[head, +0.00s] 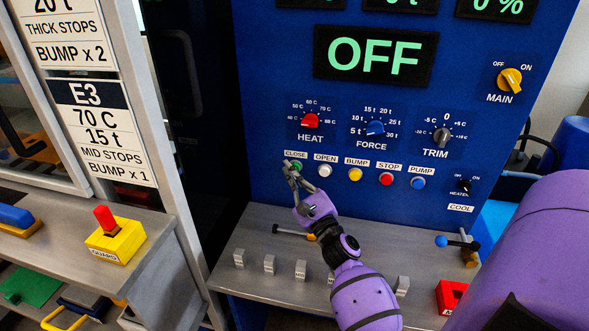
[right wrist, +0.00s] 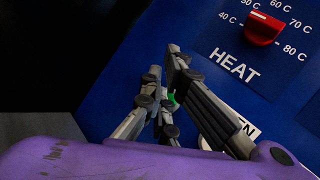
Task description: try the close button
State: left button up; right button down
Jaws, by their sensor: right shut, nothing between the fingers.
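The green close button (head: 297,165) is at the left end of the button row on the blue panel, under the label CLOSE. My right gripper (head: 288,170) is at its left edge, covering part of it, with the fingers shut and empty. In the right wrist view the fingertips (right wrist: 165,65) point up at the blue panel. A sliver of the green button (right wrist: 171,98) shows between the fingers there. I cannot tell whether the fingers touch the button or it is pressed. My left gripper is not in view.
The white open button (head: 324,171) is just right of the close button, then the yellow bump button (head: 355,174). The display (head: 374,57) reads OFF. The red heat knob (head: 309,121) is above. A grey shelf (head: 255,240) with small blocks and levers lies below.

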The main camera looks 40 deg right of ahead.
jog(key=shift+s+a, duration=0.1)
jog(key=shift+s+a, duration=1.65)
jog(key=shift+a, duration=0.25)
